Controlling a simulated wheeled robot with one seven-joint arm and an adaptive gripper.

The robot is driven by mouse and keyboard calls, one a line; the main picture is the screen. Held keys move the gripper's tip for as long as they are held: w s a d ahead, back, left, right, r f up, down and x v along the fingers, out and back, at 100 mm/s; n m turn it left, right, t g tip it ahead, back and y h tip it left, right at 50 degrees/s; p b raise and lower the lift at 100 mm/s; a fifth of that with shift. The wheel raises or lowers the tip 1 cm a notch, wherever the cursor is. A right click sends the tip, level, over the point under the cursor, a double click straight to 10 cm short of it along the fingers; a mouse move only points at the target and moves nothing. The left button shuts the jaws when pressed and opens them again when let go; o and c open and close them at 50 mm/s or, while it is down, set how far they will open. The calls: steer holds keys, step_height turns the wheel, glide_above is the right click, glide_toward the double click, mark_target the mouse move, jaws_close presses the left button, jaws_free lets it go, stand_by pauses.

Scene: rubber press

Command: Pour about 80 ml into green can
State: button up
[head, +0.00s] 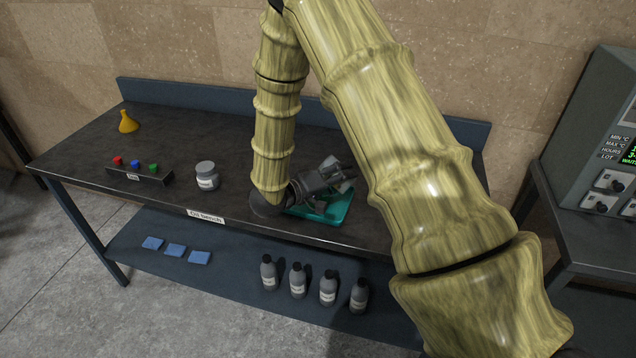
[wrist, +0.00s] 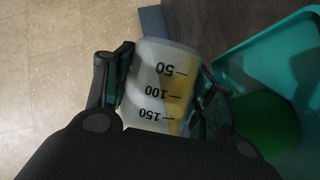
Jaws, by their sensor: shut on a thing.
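My gripper (head: 335,175) is over the right part of the bench, above a teal tray (head: 342,212). In the wrist view its fingers (wrist: 163,72) are shut on a clear beaker (wrist: 150,72) with marks 50, 100 and 150, printed upside down in the picture. A slanted yellow patch, seemingly liquid, shows along the beaker's right side; its level against the marks is unclear. The green can (wrist: 264,124) stands in the teal tray, right of the beaker and apart from it in the picture. In the head view my arm and gripper hide the can and most of the beaker.
Blue pads (head: 175,250) and several dark-capped bottles (head: 298,281) are on the lower shelf. A control cabinet (head: 606,130) stands right.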

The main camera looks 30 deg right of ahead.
steer(key=shift+r+n+h, duration=0.3)
steer(key=shift+r+n, duration=0.25)
steer(key=shift+n, duration=0.15)
stand_by(1.1)
steer(key=shift+w+a+r+n+g+p, duration=0.1)
steer(key=shift+w+r+n+g+p, duration=0.3)
steer(key=shift+p, duration=0.7)
steer(key=b, duration=0.1)
steer(key=f+b, duration=0.1)
steer(key=shift+s+f+m+b, duration=0.2)
steer(key=shift+s+m+b, duration=0.15)
steer(key=shift+m+b, duration=0.05)
steer(key=shift+s+m+t+p, duration=0.1)
steer(key=shift+m+t+p, duration=0.2)
steer(key=shift+t, duration=0.1)
steer(key=shift+f+m, duration=0.25)
steer(key=shift+m, duration=0.05)
steer(key=shift+r+m+y, duration=0.1)
steer(key=shift+m+y, duration=0.2)
steer(key=shift+y, duration=0.1)
steer(key=shift+r+m+p, duration=0.25)
steer(key=shift+m+p, duration=0.15)
steer(key=shift+p, duration=0.1)
steer(key=shift+r+m+t+y, duration=0.2)
steer(key=shift+m+t+y, duration=0.4)
steer(key=shift+m, duration=0.2)
